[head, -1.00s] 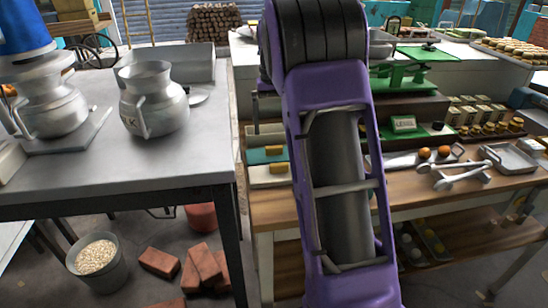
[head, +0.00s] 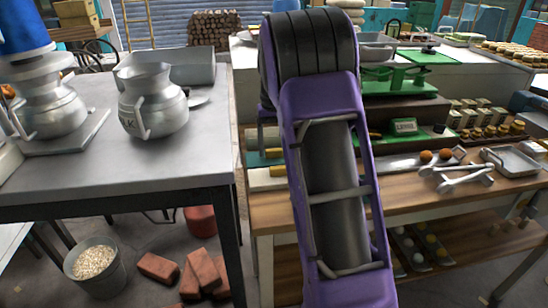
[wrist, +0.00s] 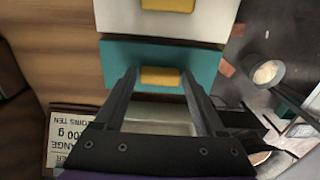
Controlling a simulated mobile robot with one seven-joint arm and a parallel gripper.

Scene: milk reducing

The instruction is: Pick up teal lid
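The teal lid (wrist: 120,59) is a flat teal slab with a yellow block handle (wrist: 161,76), lying in the upper middle of the wrist view. My gripper (wrist: 161,78) is open, with one finger on each side of the handle in the picture. I cannot tell whether the fingers touch the lid or hover above it. In the head view the teal lid (head: 256,159) shows only as a strip left of my purple arm, which hides the rest. My gripper is hidden in the head view.
A cream lid (wrist: 205,22) with a yellow handle lies beside the teal one. A printed label (wrist: 70,136) is at lower left of the wrist view. A green scale (head: 400,78) and metal trays share the right bench. A metal jug (head: 152,105) stands on the left table.

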